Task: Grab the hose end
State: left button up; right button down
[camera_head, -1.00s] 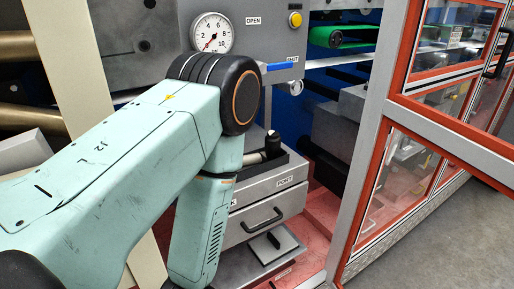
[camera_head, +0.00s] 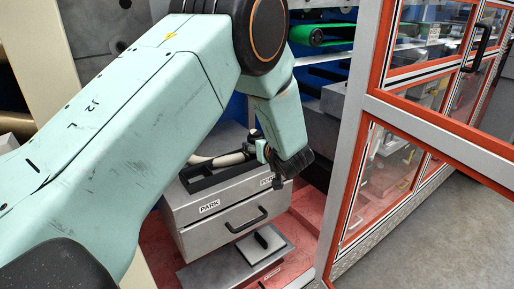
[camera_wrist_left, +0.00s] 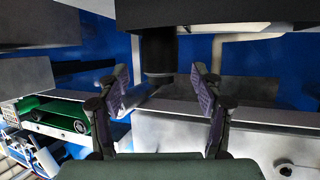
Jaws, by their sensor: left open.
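The pale hose (camera_head: 225,158) lies over the tray on top of the grey box marked PARK. A dark upright end piece (camera_head: 256,136) stands at its right, partly hidden by my left wrist. In the left wrist view my left gripper (camera_wrist_left: 161,82) is open. A black cylinder (camera_wrist_left: 158,52), seemingly the hose end, shows between and beyond the fingers; I cannot tell whether they touch it. My right gripper is not in view.
The grey box (camera_head: 222,222) has a front handle (camera_head: 247,220) and stands over a red floor. An orange-framed glass door (camera_head: 395,180) stands to the right. Open floor lies at the lower right.

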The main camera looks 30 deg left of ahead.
pick_arm(q)
jog(key=b+x, duration=0.1)
jog(key=x, duration=0.5)
jog(key=shift+f, duration=0.25)
jog(key=shift+r, duration=0.15)
jog(key=shift+c, duration=0.2)
jog(key=c, duration=1.3)
